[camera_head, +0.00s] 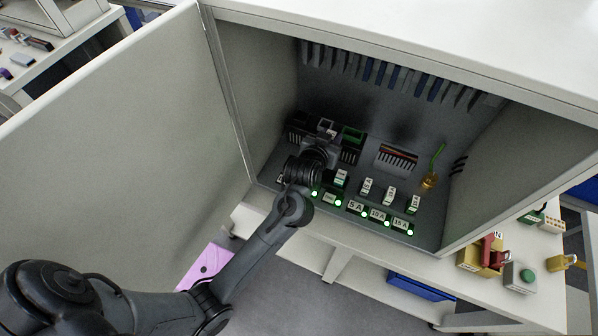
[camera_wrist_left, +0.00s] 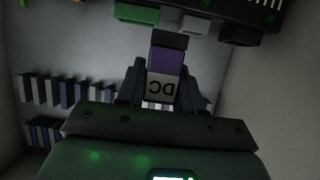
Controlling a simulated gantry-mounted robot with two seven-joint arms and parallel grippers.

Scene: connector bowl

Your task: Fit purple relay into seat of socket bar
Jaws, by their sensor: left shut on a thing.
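My left gripper (camera_head: 322,146) is inside the open cabinet, in front of the dark socket bar (camera_head: 351,155). In the left wrist view my left gripper (camera_wrist_left: 162,80) is shut on the purple relay (camera_wrist_left: 166,60), which has a pale face marked "DC" and a dark far end. That end points at the socket bar (camera_wrist_left: 262,18), between a green block (camera_wrist_left: 136,14) and grey and dark blocks. Whether it touches the bar or lines up with an empty seat, I cannot tell. In the head view my gripper and wrist hide part of the bar. My right gripper is not in view.
Labelled breakers (camera_head: 366,187) with green lights stand in front on the cabinet floor. A striped terminal block (camera_head: 397,158) and a yellow-green part (camera_head: 430,178) lie to the right. The cabinet's left wall (camera_head: 243,100) is close to my arm. Coloured parts (camera_head: 488,253) stand outside, right.

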